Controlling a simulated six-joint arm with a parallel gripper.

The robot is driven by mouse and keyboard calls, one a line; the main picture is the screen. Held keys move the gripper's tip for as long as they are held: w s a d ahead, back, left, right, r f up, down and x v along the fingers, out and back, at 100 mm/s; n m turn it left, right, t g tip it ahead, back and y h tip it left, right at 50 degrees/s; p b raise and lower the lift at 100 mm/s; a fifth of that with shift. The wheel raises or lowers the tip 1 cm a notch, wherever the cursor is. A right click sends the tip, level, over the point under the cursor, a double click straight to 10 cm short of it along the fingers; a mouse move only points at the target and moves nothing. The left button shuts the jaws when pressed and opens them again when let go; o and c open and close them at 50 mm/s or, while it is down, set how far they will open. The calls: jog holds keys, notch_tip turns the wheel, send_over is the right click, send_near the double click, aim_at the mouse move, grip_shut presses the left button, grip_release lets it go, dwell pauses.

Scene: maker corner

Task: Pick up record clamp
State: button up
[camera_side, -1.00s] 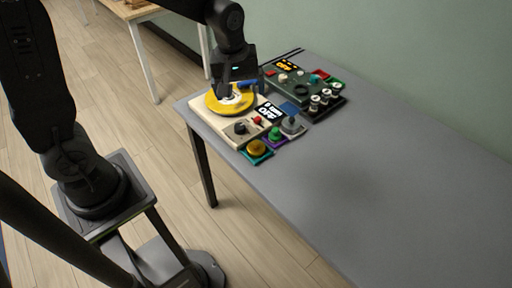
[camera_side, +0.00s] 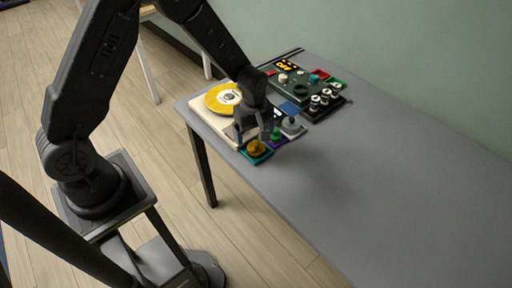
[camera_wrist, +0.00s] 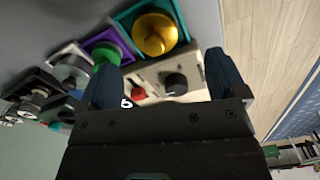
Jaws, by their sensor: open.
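My gripper (camera_side: 252,135) is open and empty, above the front edge of the cream turntable (camera_side: 205,114). In the wrist view, my gripper (camera_wrist: 163,82) has its two dark blue fingers wide apart, with a black knob and a red knob of the turntable between them. Several small knob-like pieces stand in coloured trays: a gold one (camera_wrist: 155,33) in a teal tray, a green one (camera_wrist: 106,54) in a purple tray and a grey one (camera_wrist: 73,70) in a grey tray. I cannot tell for sure which is the record clamp. None is between my fingers.
A yellow record (camera_side: 218,98) lies on the turntable. A dark green device (camera_side: 292,82) with knobs and a black rack of small white-topped pieces (camera_side: 324,98) stand behind. The grey table (camera_side: 400,180) is clear to the right.

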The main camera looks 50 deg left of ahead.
aim_at(256, 142)
jog(key=shift+w+d+f, duration=0.1)
jog(key=shift+w+f, duration=0.05)
jog(key=shift+f, duration=1.2)
jog(key=shift+w+f, duration=0.15)
jog(key=shift+f, duration=1.2)
jog(key=shift+c, duration=0.3)
jog(key=c, duration=1.1)
